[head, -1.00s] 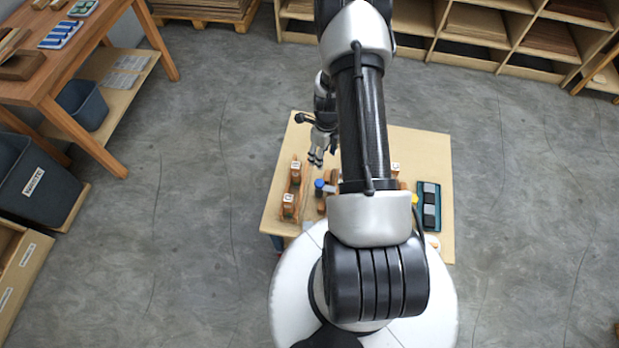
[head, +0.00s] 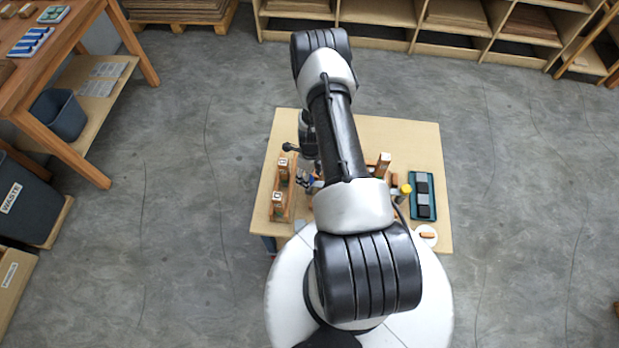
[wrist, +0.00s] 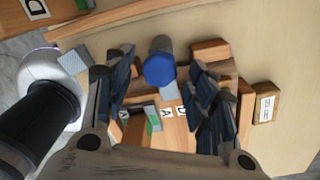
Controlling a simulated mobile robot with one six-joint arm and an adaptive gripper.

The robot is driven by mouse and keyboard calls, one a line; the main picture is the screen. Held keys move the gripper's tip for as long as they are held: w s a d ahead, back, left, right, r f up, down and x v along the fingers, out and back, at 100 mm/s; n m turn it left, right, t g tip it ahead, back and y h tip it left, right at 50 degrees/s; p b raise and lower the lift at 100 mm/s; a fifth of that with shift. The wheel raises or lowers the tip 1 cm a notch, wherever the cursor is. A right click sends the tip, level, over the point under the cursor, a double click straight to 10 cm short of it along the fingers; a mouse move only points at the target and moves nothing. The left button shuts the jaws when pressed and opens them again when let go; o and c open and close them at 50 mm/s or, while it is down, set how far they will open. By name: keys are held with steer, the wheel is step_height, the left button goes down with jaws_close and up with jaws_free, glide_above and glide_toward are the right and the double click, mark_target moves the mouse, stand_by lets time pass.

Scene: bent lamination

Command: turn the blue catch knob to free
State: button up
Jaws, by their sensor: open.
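The blue catch knob (wrist: 160,68) shows in the wrist view as a round blue cap on a grey-blue stem, above a wooden fixture. My gripper (wrist: 163,80) is open, with one dark finger on each side of the knob. I see no clear contact between the fingers and the knob. In the head view my gripper (head: 308,180) is low over the left half of the table. My arm hides most of the knob and fixture there.
The wooden table (head: 405,140) is clear at the back. Wooden blocks with letter labels (head: 280,180) stand at the left. A teal tray with grey blocks (head: 422,196) and a yellow-topped item (head: 405,189) are at the right. A small labelled block (wrist: 266,102) lies beside the fixture.

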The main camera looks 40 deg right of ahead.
steer(key=shift+f, duration=0.35)
steer(key=shift+c, duration=0.2)
steer(key=c, duration=1)
